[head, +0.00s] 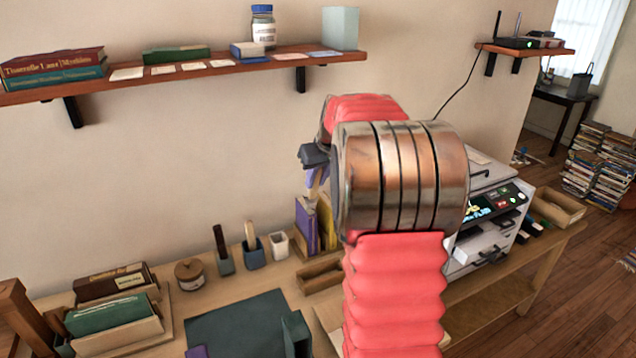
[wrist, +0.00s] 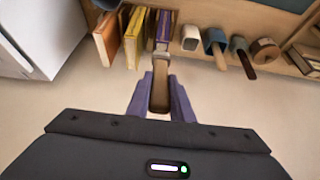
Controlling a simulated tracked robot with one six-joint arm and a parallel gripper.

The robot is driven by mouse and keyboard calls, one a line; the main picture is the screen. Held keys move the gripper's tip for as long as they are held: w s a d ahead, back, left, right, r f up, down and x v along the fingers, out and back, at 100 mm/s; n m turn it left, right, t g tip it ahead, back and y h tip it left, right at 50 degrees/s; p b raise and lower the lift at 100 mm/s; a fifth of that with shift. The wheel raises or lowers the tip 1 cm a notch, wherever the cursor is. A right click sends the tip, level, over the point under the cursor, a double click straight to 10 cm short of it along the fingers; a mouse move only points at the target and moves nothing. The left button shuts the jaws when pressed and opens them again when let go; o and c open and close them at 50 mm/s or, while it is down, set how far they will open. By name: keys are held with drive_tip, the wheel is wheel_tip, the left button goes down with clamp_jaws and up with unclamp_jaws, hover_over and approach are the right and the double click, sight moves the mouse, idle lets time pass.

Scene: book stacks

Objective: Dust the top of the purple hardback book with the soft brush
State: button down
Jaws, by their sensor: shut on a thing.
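The purple hardback book (head: 305,228) stands upright on the desk, at the left end of a short row of books. In the wrist view the purple book (wrist: 164,22) shows at the top middle, partly covered by the brush. My gripper (head: 314,180) is above the book, with its purple fingers pointing down. In the wrist view my gripper (wrist: 161,100) is shut on the brown handle of the soft brush (wrist: 160,88). The brush's far end is in line with the purple book; I cannot tell whether it touches.
Yellow books (wrist: 133,38) stand beside the purple one. A white cup (head: 279,245), a blue holder (head: 254,256) and a grey holder (head: 225,263) with upright handles stand left of it. A wooden tray (head: 320,275) lies in front. A printer (head: 490,215) stands right; a shelf (head: 190,70) is above.

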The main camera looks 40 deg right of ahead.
drive_tip(key=shift+s+r, duration=0.1)
drive_tip(key=shift+r, duration=3.1)
drive_tip(key=shift+f, duration=0.15)
drive_tip(key=shift+f, duration=0.45)
